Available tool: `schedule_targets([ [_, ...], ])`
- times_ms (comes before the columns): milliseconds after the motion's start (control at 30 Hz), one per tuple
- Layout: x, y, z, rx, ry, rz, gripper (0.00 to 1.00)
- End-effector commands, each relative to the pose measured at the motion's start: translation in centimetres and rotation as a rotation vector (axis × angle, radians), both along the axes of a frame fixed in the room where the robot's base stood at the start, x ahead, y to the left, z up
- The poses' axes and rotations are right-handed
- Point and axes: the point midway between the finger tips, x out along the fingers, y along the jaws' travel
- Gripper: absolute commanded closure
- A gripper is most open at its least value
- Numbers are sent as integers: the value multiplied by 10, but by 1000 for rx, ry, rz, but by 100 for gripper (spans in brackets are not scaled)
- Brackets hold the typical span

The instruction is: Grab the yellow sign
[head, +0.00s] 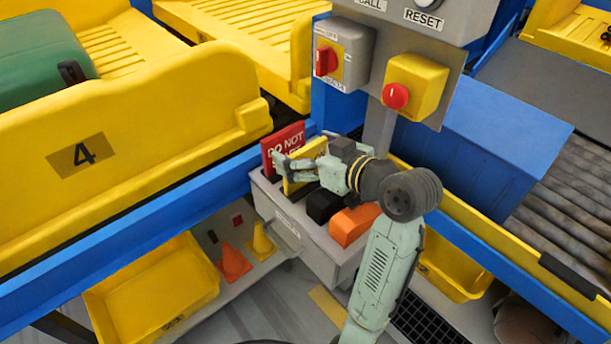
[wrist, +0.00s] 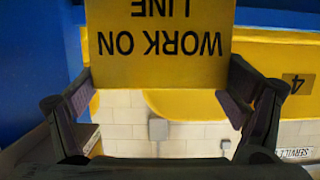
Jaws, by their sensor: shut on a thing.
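The yellow sign (head: 318,147) stands upright over the grey box in the head view, partly hidden by my gripper. My gripper (head: 297,172) is shut on the yellow sign, with its fingers at the sign's sides. In the wrist view the sign (wrist: 160,55) fills the top middle and its words "WORK ON LINE" read upside down. The fingers of my gripper (wrist: 158,97) show at its left and right edges. I cannot tell whether the sign's lower edge is still in a slot of the box.
A red "DO NOT START" sign (head: 283,146) stands just behind the yellow one. The grey box (head: 282,232) also holds a black block (head: 323,205) and an orange block (head: 352,224). A control post with a red button (head: 395,96) rises close behind my gripper.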

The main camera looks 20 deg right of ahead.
Motion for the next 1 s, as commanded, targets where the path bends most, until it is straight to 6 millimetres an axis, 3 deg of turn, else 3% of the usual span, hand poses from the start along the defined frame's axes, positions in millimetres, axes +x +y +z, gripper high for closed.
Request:
schedule_targets([
  [467,0,0,7,-3,-2,0,55],
  [1000,0,0,89,-3,-3,-1,55],
])
